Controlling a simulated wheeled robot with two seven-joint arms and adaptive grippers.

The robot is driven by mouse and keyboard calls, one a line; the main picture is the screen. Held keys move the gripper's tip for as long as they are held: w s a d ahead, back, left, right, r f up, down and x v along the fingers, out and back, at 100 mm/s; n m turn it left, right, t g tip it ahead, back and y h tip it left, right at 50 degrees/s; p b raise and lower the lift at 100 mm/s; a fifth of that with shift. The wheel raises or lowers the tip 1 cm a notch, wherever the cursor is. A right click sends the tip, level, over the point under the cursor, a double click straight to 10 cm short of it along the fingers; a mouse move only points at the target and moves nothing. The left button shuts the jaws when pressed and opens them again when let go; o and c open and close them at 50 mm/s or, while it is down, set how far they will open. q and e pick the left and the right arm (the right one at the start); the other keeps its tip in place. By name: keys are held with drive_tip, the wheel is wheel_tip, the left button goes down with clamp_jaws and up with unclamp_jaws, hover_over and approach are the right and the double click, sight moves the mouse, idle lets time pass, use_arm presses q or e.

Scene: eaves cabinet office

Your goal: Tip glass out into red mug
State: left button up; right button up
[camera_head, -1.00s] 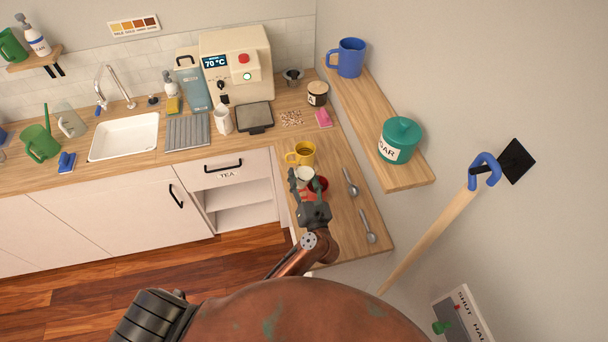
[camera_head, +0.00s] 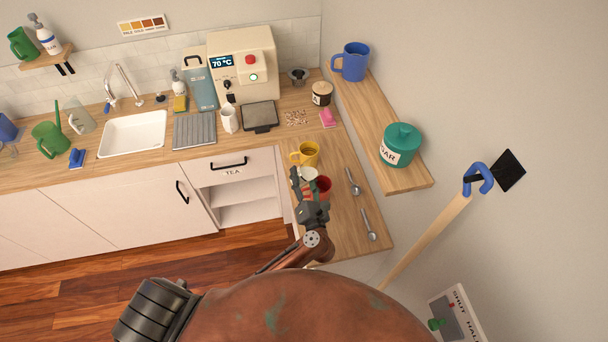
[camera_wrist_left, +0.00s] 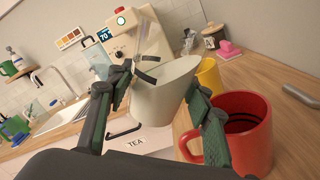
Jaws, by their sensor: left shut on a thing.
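My left gripper (camera_head: 308,185) is shut on a pale, opaque-looking glass (camera_wrist_left: 165,95), which sits between its two fingers in the left wrist view. In the head view the glass (camera_head: 309,172) shows just beyond the fingers. The red mug (camera_wrist_left: 245,135) stands upright on the wooden counter, right of the glass and beside the right finger, with its handle toward the gripper. In the head view the red mug (camera_head: 325,186) is partly hidden by my gripper. I cannot see what is inside the glass. My right gripper is not in view.
A yellow mug (camera_head: 307,153) stands just behind the glass. Two spoons (camera_head: 353,181) lie to the right on the counter (camera_head: 345,215). A white jug (camera_head: 229,119) and a coffee machine (camera_head: 240,65) stand further back. A raised shelf (camera_head: 405,178) borders the right side.

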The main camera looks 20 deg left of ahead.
use_arm(q)
drive_tip(key=shift+s+a+m+p, duration=0.1)
drive_tip(key=shift+a+m+p, duration=0.05)
drive_tip(key=shift+m+p, duration=0.55)
drive_tip(key=shift+s+a+m+p, duration=0.1)
drive_tip(key=shift+m+p, duration=0.4)
drive_tip(key=shift+m, duration=0.4)
drive_tip(key=shift+w+d+f+m+p, duration=0.1)
drive_tip(key=shift+f+m+p, duration=0.2)
drive_tip(key=shift+m+p, duration=0.9)
drive_tip(key=shift+f+m+p, duration=0.25)
drive_tip(key=shift+m+p, duration=0.85)
drive_tip(key=shift+p, duration=0.05)
drive_tip(key=shift+w+d+r+m+t+p, duration=0.15)
drive_tip(key=shift+r+m+p, duration=0.25)
drive_tip(key=shift+m+p, duration=0.6)
drive_tip(key=shift+w+d+r+m+t+p, duration=0.15)
drive_tip(key=shift+r+m+p, duration=0.35)
drive_tip(key=shift+p, duration=0.8)
drive_tip(key=shift+w+d+r+m+p, duration=0.1)
drive_tip(key=shift+d+r+m+p, duration=0.2)
drive_tip(key=shift+m+p, duration=0.75)
drive_tip(key=shift+d+r+m+h+p, duration=0.15)
drive_tip(key=shift+r+m+h+p, duration=0.1)
drive_tip(key=shift+m+h+p, duration=0.35)
drive_tip(key=shift+w+d+r+m, duration=0.15)
drive_tip(key=shift+w+d+m, duration=0.05)
drive_tip(key=shift+m, duration=0.15)
